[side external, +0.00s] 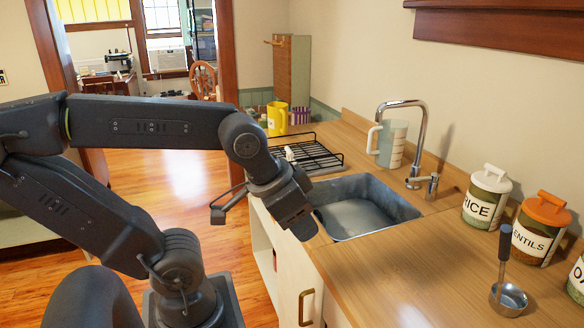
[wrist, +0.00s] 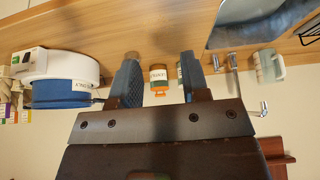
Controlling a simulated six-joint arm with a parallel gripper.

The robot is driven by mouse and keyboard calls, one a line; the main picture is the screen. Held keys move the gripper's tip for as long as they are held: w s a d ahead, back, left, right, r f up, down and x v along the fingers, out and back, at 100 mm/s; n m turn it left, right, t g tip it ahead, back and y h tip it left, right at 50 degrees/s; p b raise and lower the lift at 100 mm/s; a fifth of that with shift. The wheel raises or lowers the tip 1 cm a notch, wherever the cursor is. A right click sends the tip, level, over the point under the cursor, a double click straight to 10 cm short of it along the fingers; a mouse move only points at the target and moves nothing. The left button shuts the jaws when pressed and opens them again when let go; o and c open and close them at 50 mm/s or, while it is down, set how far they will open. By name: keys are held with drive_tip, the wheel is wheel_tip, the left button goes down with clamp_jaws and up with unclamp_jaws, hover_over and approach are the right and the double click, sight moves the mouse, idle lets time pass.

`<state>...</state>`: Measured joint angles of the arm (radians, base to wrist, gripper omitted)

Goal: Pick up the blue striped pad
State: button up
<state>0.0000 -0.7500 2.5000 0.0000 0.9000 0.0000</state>
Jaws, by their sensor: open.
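I cannot make out a blue striped pad in either view. My gripper (side external: 302,228) hangs over the near left edge of the sink in the side external view, empty as far as I can see. In the wrist view my gripper (wrist: 159,60) shows its two dark fingers wide apart with nothing held between them. The orange-lidded jar (wrist: 160,80) shows in the gap, well beyond the fingers. The wrist picture is upside down, with the counter at the top.
The sink (side external: 362,212) has a tall faucet (side external: 424,140) behind it. A pitcher (side external: 390,145), a black rack (side external: 312,156) and a yellow mug (side external: 277,118) stand beyond. The rice jar (side external: 486,198) and a ladle (side external: 508,298) are at right. A blue pot (wrist: 62,94) shows in the wrist view.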

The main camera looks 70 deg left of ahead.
drive_tip(key=shift+o, duration=0.6)
drive_tip(key=w+a+r+n+y, duration=0.1)
drive_tip(key=w+a+r+n, duration=0.3)
drive_tip(key=w+a, duration=0.35)
drive_tip(key=n+g+y, duration=0.3)
drive_tip(key=n, duration=1)
hover_over(289, 150)
drive_tip(key=s+d, duration=0.3)
drive_tip(key=d, duration=0.3)
wheel_tip(289, 150, down, 4)
drive_tip(key=shift+n, duration=0.3)
drive_tip(key=x, duration=0.5)
drive_tip(key=a+x, duration=0.1)
drive_tip(key=x, duration=0.2)
drive_tip(key=shift+s+a+f, duration=0.15)
drive_tip(key=shift+s+a, duration=0.05)
drive_tip(key=shift+a, duration=0.05)
drive_tip(key=shift+w+x, duration=0.15)
drive_tip(key=shift+x, duration=1.25)
drive_tip(key=shift+w+x, duration=0.15)
drive_tip(key=shift+x, duration=1.3)
